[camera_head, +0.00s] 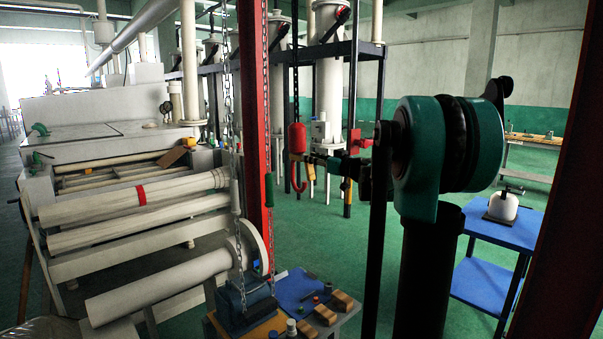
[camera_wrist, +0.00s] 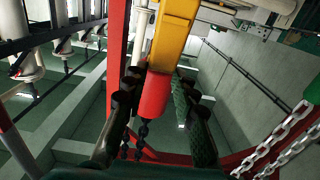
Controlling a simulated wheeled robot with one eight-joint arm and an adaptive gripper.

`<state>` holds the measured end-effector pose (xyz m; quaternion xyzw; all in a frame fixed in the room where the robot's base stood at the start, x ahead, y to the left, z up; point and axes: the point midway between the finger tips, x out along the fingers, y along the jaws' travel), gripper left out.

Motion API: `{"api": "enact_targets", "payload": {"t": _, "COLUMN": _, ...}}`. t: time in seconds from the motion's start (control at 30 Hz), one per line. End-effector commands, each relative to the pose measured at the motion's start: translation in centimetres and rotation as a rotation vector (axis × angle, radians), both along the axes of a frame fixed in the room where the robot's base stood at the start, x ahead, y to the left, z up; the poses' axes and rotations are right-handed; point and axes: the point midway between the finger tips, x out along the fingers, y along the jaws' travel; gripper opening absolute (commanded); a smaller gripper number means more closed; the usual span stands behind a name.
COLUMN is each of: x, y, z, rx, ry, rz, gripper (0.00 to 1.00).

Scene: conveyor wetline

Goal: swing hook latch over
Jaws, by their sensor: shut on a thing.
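A red hook block (camera_head: 297,138) hangs on a dark chain beside the red post in the head view, with a red hook (camera_head: 299,182) below it. A small yellow latch piece (camera_head: 311,172) sits beside the hook. My gripper (camera_head: 309,158) reaches in from the right at that height. In the wrist view, the fingers of my gripper (camera_wrist: 158,86) stand on both sides of the yellow piece (camera_wrist: 174,35) and the red block (camera_wrist: 153,96), shut on the latch. The exact contact is partly hidden. The dark chain (camera_wrist: 142,132) shows at the red block's end.
A red post (camera_head: 254,110) stands just left of the hook. A bright chain (camera_head: 235,185) hangs farther left, before the white roller machine (camera_head: 110,160). A low table with a blue mat (camera_head: 293,285) stands below. A blue cart (camera_head: 508,230) stands at right. Green floor is open behind.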

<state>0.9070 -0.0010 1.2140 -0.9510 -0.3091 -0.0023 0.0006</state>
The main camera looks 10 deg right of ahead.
Motion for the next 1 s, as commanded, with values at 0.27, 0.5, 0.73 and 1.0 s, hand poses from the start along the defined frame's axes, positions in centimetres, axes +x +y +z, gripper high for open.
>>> {"api": "enact_targets", "payload": {"t": 0.27, "x": 0.0, "y": 0.0, "z": 0.0, "rx": 0.001, "ry": 0.0, "rz": 0.0, "gripper": 0.48}}
{"api": "enact_targets", "payload": {"t": 0.5, "x": -0.1, "y": -0.1, "z": 0.0, "rx": 0.0, "ry": 0.0, "rz": 0.0, "gripper": 0.48}}
{"api": "enact_targets", "payload": {"t": 0.73, "x": -1.4, "y": -1.1, "z": 0.0, "rx": 0.0, "ry": 0.0, "rz": -0.001, "gripper": 0.48}}
{"api": "enact_targets", "payload": {"t": 1.0, "x": -3.4, "y": -2.6, "z": -0.1, "rx": 0.0, "ry": 0.0, "rz": -0.002, "gripper": 0.48}}
